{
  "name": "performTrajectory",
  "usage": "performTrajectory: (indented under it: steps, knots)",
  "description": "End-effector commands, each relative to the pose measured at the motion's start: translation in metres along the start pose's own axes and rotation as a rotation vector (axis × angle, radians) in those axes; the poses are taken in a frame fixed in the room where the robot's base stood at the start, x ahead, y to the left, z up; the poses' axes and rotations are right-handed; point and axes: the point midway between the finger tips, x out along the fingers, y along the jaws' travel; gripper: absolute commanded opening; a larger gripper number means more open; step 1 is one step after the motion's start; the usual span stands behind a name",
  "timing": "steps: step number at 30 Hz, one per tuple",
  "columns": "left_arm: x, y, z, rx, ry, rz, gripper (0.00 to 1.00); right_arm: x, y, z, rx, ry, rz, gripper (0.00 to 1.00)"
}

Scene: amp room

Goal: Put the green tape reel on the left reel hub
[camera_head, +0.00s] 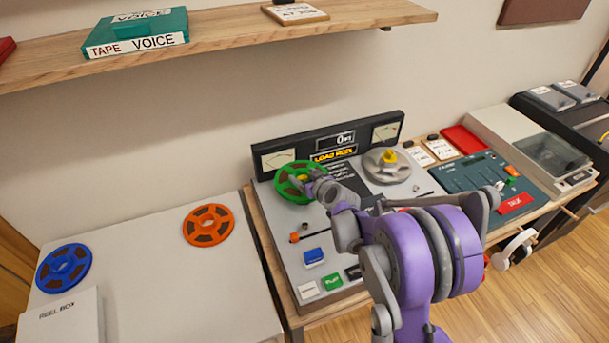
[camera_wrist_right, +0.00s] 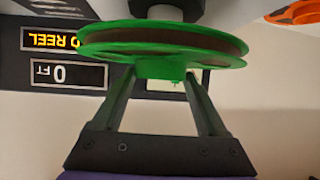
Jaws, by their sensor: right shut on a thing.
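The green tape reel (camera_head: 285,184) is over the left side of the tape deck (camera_head: 288,224). My right gripper (camera_head: 309,180) is shut on it. In the right wrist view the fingers (camera_wrist_right: 160,78) grip a green block at the middle of the reel (camera_wrist_right: 110,42). The left reel hub is mostly hidden by the reel in the head view. A pale round part (camera_wrist_right: 165,12) shows just beyond the reel in the wrist view. I cannot tell whether the reel touches it. My left gripper is not in view.
The deck's other hub (camera_head: 388,164), grey with a yellow centre, stands to the right. An orange reel (camera_head: 208,225), a blue reel (camera_head: 63,268) and a reel box (camera_head: 62,317) lie on the white table (camera_head: 160,290). A shelf (camera_head: 235,35) runs above. The deck's meter panel (camera_head: 328,142) stands behind the reel.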

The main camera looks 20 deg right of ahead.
Motion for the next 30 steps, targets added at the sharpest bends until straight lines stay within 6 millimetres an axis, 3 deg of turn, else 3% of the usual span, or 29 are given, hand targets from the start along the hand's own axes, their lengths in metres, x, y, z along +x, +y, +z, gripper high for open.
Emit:
performTrajectory:
  steps: [30]
  knots:
    - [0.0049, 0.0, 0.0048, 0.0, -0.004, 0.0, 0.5, 0.0031, 0.0002, 0.0078, 0.0, 0.001, 0.001, 0.0]
